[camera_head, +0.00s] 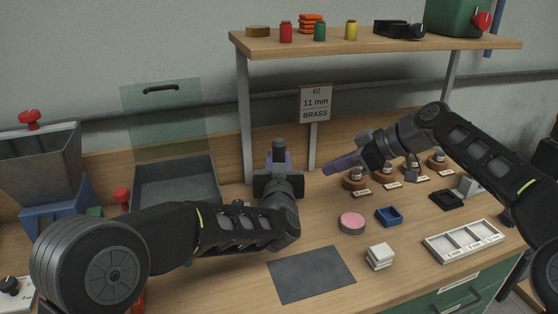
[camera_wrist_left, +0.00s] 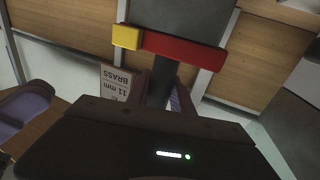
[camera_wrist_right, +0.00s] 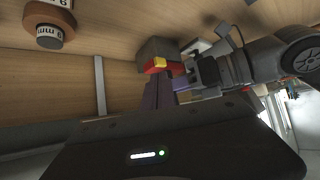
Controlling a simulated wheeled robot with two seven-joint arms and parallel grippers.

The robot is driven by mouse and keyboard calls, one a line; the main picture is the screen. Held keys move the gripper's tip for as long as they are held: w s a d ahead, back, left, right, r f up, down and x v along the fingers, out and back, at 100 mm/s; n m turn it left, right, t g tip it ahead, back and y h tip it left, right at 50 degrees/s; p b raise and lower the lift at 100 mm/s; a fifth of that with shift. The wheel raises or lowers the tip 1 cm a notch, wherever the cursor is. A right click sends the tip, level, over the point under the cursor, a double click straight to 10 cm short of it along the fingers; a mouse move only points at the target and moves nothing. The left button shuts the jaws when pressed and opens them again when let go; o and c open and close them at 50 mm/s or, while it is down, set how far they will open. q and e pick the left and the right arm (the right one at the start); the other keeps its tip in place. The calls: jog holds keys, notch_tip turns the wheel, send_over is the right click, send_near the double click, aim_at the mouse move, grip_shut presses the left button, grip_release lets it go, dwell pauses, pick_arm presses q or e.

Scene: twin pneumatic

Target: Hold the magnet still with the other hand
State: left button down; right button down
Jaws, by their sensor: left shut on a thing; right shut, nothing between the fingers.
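The magnet, a dark grey block with a red bar and a yellow end, shows in the left wrist view (camera_wrist_left: 185,48). In the head view only its dark top (camera_head: 279,146) shows above my left gripper (camera_head: 278,162), which is shut on it and holds it above the bench. My right gripper (camera_head: 338,164) is shut and empty, to the right of the magnet and apart from it, with purple fingers pointing left. The right wrist view shows the magnet (camera_wrist_right: 156,52) beyond my right fingertips.
A sign reading 11 mm BRASS (camera_head: 316,103) stands behind. Labelled round wooden stands (camera_head: 355,181) are at the right. A pink disc (camera_head: 351,222), blue tray (camera_head: 389,215), white stack (camera_head: 379,256) and grey mat (camera_head: 311,274) lie in front. A shelf (camera_head: 380,44) crosses above.

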jog(key=s+a+f+m+y, duration=0.1)
jog(key=s+f+m, duration=0.1)
jog(key=m, duration=0.6)
jog(key=s+a+f+m+y, duration=0.1)
jog(key=s+m+y, duration=0.1)
jog(key=m, duration=0.7)
jog(key=s+a+f+m+y, duration=0.1)
jog(key=s+f+m, duration=0.1)
jog(key=m, duration=0.6)
jog(key=shift+s+a+f, duration=0.25)
jog(key=shift+a+f, duration=0.05)
jog(key=shift+a, duration=0.05)
jog(key=m, duration=0.4)
jog(key=shift+s+a+f+m+y, duration=0.1)
jog(key=shift+s+f+m+y, duration=0.05)
jog(key=shift+s+m+y, duration=0.2)
jog(key=m, duration=0.3)
jog(key=shift+s+f+t+y, duration=0.15)
jog(key=shift+s+t+y, duration=0.1)
jog(key=shift+t, duration=0.15)
jog(key=m, duration=0.4)
jog(key=m+t, duration=0.1)
jog(key=m, duration=0.1)
jog(key=shift+s+d+f+m, duration=0.2)
jog(key=shift+s+f+m, duration=0.05)
jog(key=shift+s+f, duration=0.05)
jog(key=m, duration=0.4)
jog(key=shift+s+d+f+t, duration=0.15)
jog(key=shift+s+f+t, duration=0.05)
jog(key=shift+t, duration=0.2)
